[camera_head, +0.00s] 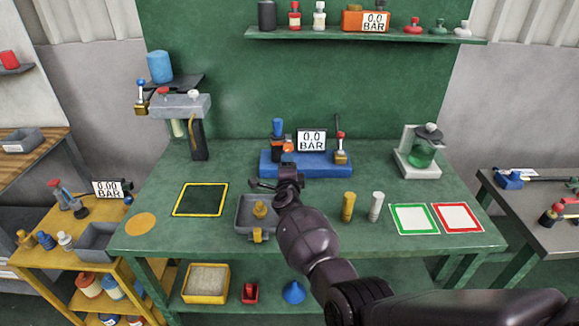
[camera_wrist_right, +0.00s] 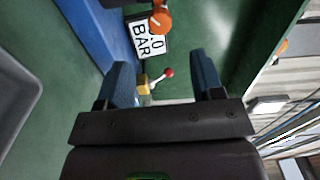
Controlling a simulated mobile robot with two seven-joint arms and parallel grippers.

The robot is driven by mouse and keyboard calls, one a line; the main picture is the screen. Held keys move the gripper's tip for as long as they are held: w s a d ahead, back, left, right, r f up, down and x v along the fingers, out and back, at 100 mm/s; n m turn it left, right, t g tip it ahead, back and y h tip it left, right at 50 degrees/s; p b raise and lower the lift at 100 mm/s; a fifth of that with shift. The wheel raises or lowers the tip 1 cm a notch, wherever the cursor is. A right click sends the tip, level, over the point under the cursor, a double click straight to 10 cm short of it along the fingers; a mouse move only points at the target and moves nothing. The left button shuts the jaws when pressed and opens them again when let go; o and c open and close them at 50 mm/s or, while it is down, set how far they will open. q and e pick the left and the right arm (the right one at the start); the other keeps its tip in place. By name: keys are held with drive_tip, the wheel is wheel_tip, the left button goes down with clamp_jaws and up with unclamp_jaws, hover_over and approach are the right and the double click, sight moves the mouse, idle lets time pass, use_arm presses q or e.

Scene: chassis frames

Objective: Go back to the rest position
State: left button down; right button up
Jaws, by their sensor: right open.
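My right arm reaches in from the lower right in the head view. Its gripper (camera_head: 265,185) is over the green workbench (camera_head: 170,235), just in front of the blue gauge station (camera_head: 270,165) and above the back of the grey tray (camera_head: 242,228). In the right wrist view the two fingers of the gripper (camera_wrist_right: 163,82) stand apart with nothing held between them. A red-knobbed lever on a brass fitting (camera_wrist_right: 146,88) shows beyond the gap. The gauge station's blue base (camera_wrist_right: 108,35) and display (camera_wrist_right: 149,42) are also there. My left gripper is not in view.
Brass (camera_head: 348,207) and silver (camera_head: 376,206) cylinders stand right of my arm. Green-framed (camera_head: 394,224) and red-framed (camera_head: 440,222) pads lie further right. A pump with a green jar (camera_head: 422,155) stands behind them. A yellow-edged dark mat (camera_head: 201,199) lies empty at left.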

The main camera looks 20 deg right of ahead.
drive_tip(key=shift+s, duration=0.2)
drive_tip(key=shift+w+f, duration=0.1)
wheel_tip(320, 180, up, 8)
drive_tip(key=w+a+n+t+y, duration=0.1)
drive_tip(key=a+n+t+y, duration=0.2)
drive_tip(key=n, duration=0.4)
drive_tip(key=s+d+n+g+y, duration=0.1)
drive_tip(key=s+d+n+y, duration=0.1)
drive_tip(key=s+n+y, duration=0.3)
drive_tip(key=s+d+f+n+g+h, duration=0.1)
drive_tip(key=s+f, duration=0.6)
drive_tip(key=s, duration=0.7)
drive_tip(key=s+d+f+n+g+h+b, duration=0.1)
drive_tip(key=s+d+f+n+g, duration=0.3)
drive_tip(key=s+f, duration=0.4)
drive_tip(key=s+d+f+n+g+h+b, duration=0.1)
drive_tip(key=s+f, duration=0.6)
drive_tip(key=s, duration=1.3)
drive_tip(key=d+n+g, duration=0.1)
drive_tip(key=d+n, duration=0.1)
drive_tip(key=n, duration=0.1)
drive_tip(key=shift+f+n+g, duration=0.3)
drive_tip(key=shift+g, duration=0.1)
